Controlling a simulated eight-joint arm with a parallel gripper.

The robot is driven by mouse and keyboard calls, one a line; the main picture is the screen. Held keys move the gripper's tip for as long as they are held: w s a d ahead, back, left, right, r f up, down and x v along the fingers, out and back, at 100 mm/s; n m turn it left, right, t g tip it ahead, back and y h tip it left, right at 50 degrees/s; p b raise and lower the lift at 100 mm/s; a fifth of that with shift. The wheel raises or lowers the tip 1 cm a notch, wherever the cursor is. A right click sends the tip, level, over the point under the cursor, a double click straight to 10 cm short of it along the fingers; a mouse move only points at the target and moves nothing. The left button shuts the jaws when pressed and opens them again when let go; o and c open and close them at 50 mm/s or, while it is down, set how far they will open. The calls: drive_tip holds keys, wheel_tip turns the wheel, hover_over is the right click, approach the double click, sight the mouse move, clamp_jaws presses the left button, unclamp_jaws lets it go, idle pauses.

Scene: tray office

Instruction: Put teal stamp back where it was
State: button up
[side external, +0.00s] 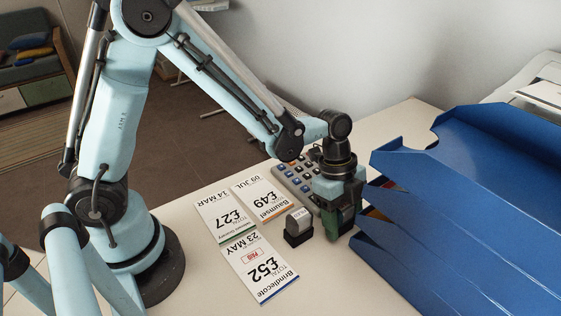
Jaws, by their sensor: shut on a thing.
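My gripper (341,226) is at the right of the desk, pointing down, next to the blue tray stack. It is shut on a dark green-teal block (332,219), which looks like the teal stamp; the fingers hide much of it. Its lower end is near the desktop, and I cannot tell whether it touches. A grey-topped stamp with a black base (298,227) stands upright just left of my gripper. The front bill (260,269), 23 MAY, £52, bears a red boxed mark. The £27 bill (224,217) and the £49 bill (263,199) show no such mark.
A calculator (291,180) lies behind and left of my gripper. The blue tray stack (470,190) stands close on the right, its toothed edge beside my gripper. The desk front (330,285) is clear. A sofa (35,70) stands far behind.

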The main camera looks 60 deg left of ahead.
drive_tip(key=shift+f, duration=0.1)
drive_tip(key=o, duration=0.6)
drive_tip(key=shift+c, duration=0.2)
drive_tip(key=v, duration=1.2)
drive_tip(key=s+a+r+n+t+y, duration=0.1)
drive_tip(key=s+a+n+t, duration=0.2)
drive_tip(key=n, duration=0.6)
drive_tip(key=s+a+n+t+y, duration=0.2)
drive_tip(key=s+a+n+t, duration=0.2)
drive_tip(key=a+n, duration=0.3)
drive_tip(key=shift+s+a+r+n, duration=0.15)
drive_tip(key=shift+a+r+n, duration=0.25)
drive_tip(key=shift+n, duration=0.6)
